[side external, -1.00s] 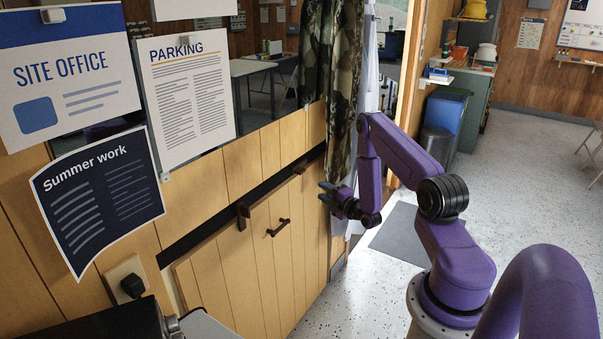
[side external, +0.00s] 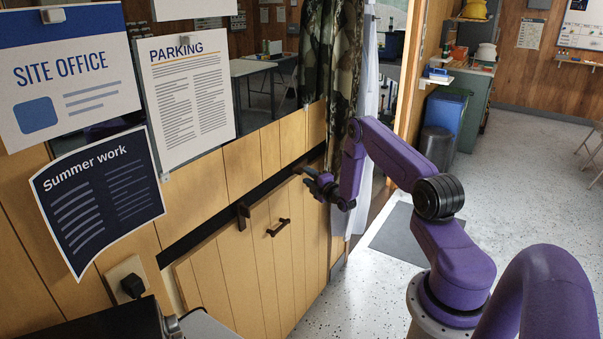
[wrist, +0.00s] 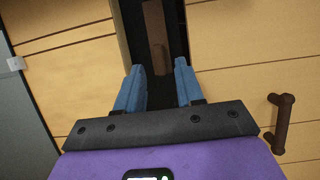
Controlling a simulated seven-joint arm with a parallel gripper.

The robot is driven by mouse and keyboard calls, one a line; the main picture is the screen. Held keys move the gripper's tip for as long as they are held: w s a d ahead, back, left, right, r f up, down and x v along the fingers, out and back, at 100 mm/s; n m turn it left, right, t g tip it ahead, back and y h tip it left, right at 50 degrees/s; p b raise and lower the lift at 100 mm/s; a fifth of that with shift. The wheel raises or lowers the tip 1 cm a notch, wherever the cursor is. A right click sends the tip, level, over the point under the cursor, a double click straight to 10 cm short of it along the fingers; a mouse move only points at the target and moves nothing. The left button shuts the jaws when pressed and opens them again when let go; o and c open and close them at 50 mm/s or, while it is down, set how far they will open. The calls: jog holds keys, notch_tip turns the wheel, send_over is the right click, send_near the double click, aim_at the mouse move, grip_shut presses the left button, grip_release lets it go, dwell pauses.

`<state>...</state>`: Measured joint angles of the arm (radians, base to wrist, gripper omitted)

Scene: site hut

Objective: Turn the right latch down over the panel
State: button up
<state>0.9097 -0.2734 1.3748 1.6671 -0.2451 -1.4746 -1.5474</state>
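The right latch (wrist: 155,30) is a brown bar lying lengthwise along the dark gap above the wooden panel (side external: 250,255). In the side view it is a small dark piece (side external: 299,168) at the panel's top edge, just beyond my fingertips. My gripper (side external: 311,180) is at the panel's upper right. In the wrist view my gripper (wrist: 158,72) is open, with blue fingers either side of the latch's near end. Nothing appears clamped; I cannot tell whether a finger touches it. The left latch (side external: 243,216) stands upright across the panel's top edge.
A dark handle (side external: 278,227) sticks out of the panel; it also shows in the wrist view (wrist: 282,122). A camouflage curtain (side external: 340,70) hangs close behind my gripper. Posters are fixed at the left. The floor (side external: 350,300) in front of the panel is clear.

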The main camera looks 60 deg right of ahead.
aim_at(303, 173)
jog(key=shift+x, duration=2.5)
grip_shut()
